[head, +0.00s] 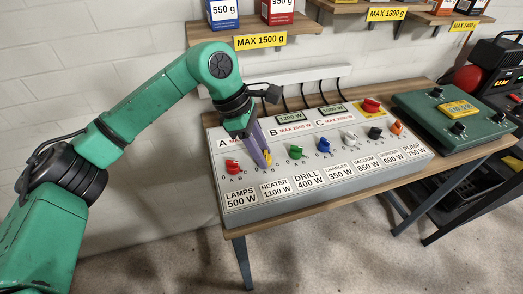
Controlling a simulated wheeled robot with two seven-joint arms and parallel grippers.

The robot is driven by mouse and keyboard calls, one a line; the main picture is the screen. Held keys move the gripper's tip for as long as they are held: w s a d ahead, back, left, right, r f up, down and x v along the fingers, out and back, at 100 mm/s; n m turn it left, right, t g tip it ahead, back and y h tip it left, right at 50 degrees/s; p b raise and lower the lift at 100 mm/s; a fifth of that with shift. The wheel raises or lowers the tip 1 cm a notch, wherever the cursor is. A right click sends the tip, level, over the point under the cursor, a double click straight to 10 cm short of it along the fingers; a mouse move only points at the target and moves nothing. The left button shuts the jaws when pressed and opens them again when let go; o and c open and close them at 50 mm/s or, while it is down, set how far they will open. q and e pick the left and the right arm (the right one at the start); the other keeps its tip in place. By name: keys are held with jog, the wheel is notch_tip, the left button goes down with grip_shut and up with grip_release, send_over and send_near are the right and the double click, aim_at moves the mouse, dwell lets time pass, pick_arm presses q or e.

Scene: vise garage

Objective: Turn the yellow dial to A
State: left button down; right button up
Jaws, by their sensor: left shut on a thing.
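The yellow dial (268,158) sits on the grey switch panel (229,203), above the label HEATER 1100 W. Only a small part of it shows, beside the fingers. My left gripper (263,161) reaches down from above and is shut on the yellow dial. The gripper hides most of the dial, so I cannot tell which mark it points to. My right gripper is not in view.
The red dial (232,166) is close on the left and the green dial (295,151) on the right. Blue, white, black and orange dials follow. A green case (420,112) stands at the right. Shelves with boxes hang above.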

pick_arm(q)
jog(key=shift+r, duration=0.1)
jog(key=c, duration=0.5)
grip_release()
jog(key=shift+c, duration=0.2)
jog(key=s+v, duration=0.1)
jog(key=v, duration=1.3)
jog(key=shift+w+r+b, duration=0.25)
jog(key=shift+w+b, duration=0.1)
jog(key=shift+w, duration=0.1)
jog(key=shift+a, duration=0.15)
